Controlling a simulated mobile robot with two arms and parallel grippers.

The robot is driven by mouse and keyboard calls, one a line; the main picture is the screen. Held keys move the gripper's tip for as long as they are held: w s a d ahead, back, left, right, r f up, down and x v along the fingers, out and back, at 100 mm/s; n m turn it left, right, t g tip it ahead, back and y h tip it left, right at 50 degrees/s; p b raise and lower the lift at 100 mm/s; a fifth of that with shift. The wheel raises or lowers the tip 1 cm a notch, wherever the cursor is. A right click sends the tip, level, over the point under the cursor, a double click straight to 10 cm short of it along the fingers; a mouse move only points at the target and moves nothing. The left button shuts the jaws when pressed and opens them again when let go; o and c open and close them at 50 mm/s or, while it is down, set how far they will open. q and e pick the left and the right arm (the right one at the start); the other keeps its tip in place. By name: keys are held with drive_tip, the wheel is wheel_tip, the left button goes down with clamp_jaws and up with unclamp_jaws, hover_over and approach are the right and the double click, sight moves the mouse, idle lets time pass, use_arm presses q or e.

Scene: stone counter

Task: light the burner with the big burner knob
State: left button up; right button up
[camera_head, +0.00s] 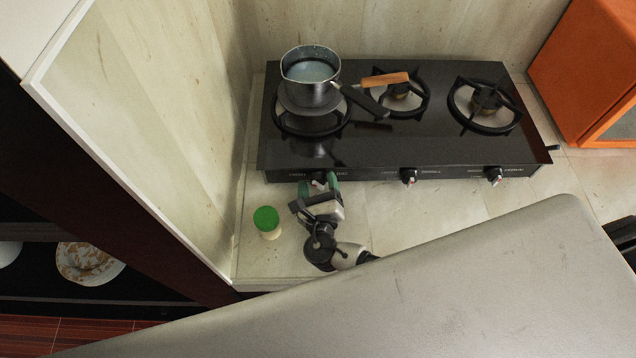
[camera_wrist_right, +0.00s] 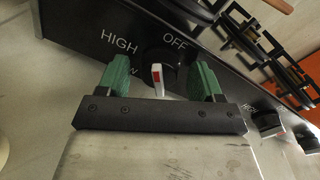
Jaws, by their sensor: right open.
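The black stove (camera_head: 440,148) has several knobs along its front edge. My right gripper (camera_head: 319,187) is at the left knob, below the left burner (camera_head: 337,122). In the right wrist view, that knob (camera_wrist_right: 158,75) has a white pointer with a red mark and sits between the two green fingers of my gripper (camera_wrist_right: 165,83). The fingers are open, one on each side, with gaps visible beside the pointer. OFF is printed above the knob, HIGH to its upper left. No flame shows at the left burner, which a pot partly hides. My left gripper is not in view.
A saucepan (camera_head: 311,88) with pale contents stands on the left burner, its black handle pointing right. A wooden handle (camera_head: 385,80) lies close by. A green-capped shaker (camera_head: 267,221) stands left of my gripper. The middle knob (camera_head: 408,176) and right knob (camera_head: 493,175) are clear.

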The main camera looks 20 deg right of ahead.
drive_tip(key=b+v, duration=0.2)
drive_tip(key=v, duration=0.7)
drive_tip(key=shift+s+a+f, duration=0.1)
drive_tip(key=shift+s+a, duration=0.05)
drive_tip(key=shift+s, duration=0.2)
drive_tip(key=shift+s+a, duration=0.1)
drive_tip(key=shift+s, duration=0.35)
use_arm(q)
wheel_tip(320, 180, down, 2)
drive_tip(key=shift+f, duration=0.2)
